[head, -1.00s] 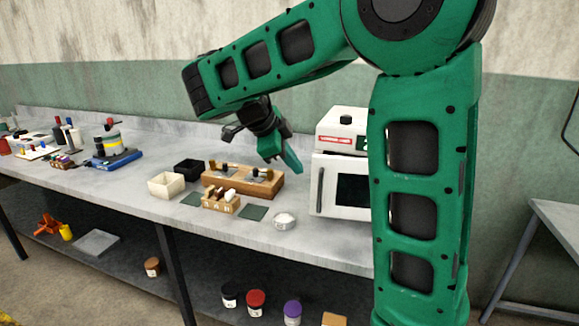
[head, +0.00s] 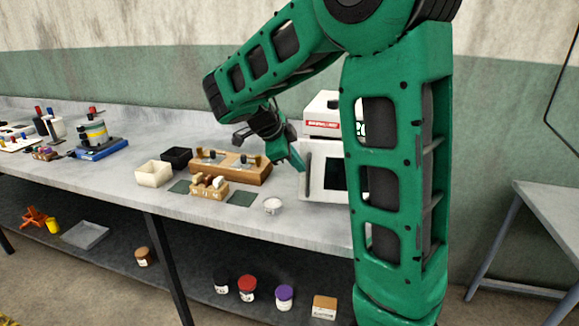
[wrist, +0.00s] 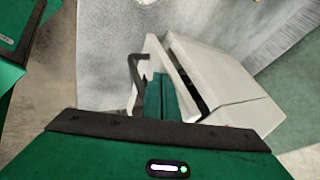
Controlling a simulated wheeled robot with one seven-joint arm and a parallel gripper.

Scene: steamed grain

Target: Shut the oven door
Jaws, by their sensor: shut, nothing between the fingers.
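The white oven (head: 312,185) stands on the bench, partly hidden behind my arm in the head view. In the wrist view its body (wrist: 225,85) shows with the door (wrist: 152,52) slightly ajar, a dark gap between them. The dark door handle (wrist: 136,72) is on the door's outer face. My gripper (head: 299,163) is shut and empty at the door's left part. In the wrist view its green fingers (wrist: 160,95) lie over the door's outer face, beside the handle. I cannot tell whether they touch the door.
A white device with a red label (head: 322,112) sits above or behind the oven. A small white round container (head: 272,206) stands in front of it, left. A wooden block (head: 232,167), a cream bin (head: 153,173) and a black bin (head: 177,157) stand further left. Jars sit on the lower shelf.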

